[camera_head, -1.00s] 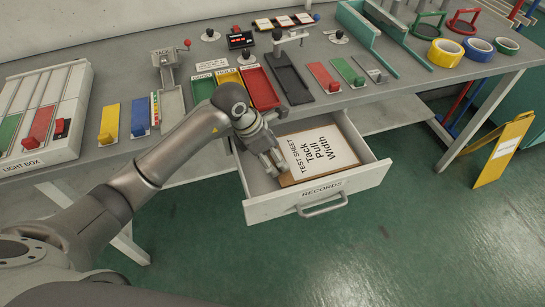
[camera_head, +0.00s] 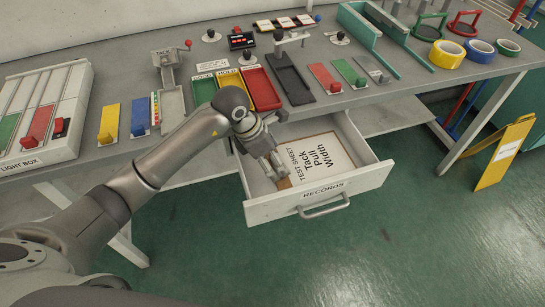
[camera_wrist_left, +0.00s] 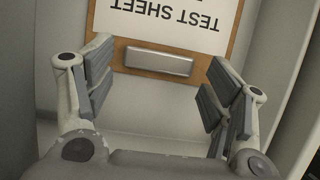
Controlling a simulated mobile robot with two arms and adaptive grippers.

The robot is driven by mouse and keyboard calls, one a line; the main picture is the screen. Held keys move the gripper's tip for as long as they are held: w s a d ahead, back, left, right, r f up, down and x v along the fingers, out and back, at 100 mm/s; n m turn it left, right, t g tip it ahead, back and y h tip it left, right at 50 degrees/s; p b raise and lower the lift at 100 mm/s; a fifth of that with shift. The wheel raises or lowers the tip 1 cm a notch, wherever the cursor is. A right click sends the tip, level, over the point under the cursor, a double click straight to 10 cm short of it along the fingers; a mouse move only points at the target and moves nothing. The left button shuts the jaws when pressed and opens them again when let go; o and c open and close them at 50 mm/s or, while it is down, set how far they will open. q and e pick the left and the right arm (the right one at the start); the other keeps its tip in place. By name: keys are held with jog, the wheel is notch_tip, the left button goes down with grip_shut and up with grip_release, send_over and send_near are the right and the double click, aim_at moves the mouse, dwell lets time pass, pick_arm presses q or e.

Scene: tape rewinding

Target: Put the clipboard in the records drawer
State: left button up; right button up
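The clipboard (camera_head: 318,158) is a brown board with a white test sheet. It lies inside the open records drawer (camera_head: 319,196), toward the drawer's right side. In the left wrist view the clipboard (camera_wrist_left: 180,68) shows its silver clip, with bare drawer floor in front of it. My left gripper (camera_head: 277,176) is over the drawer at the clip end. In the left wrist view its fingers (camera_wrist_left: 156,92) are spread wide, one on each side of the clip, with nothing between them gripped. My right gripper is not in view.
The grey bench (camera_head: 215,65) above the drawer holds coloured trays, blocks, tape rolls (camera_head: 447,53) and a light box (camera_head: 42,108). A yellow folding sign (camera_head: 503,152) stands on the green floor at right. The drawer's front handle (camera_head: 323,208) faces outward.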

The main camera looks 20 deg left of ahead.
pick_arm(q)
jog(key=shift+r+p, duration=0.3)
jog(key=shift+p, duration=0.05)
jog(key=v, duration=1.2)
jog(key=shift+r, duration=0.35)
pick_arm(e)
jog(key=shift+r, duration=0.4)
pick_arm(q)
jog(key=shift+w+d+r, duration=0.1)
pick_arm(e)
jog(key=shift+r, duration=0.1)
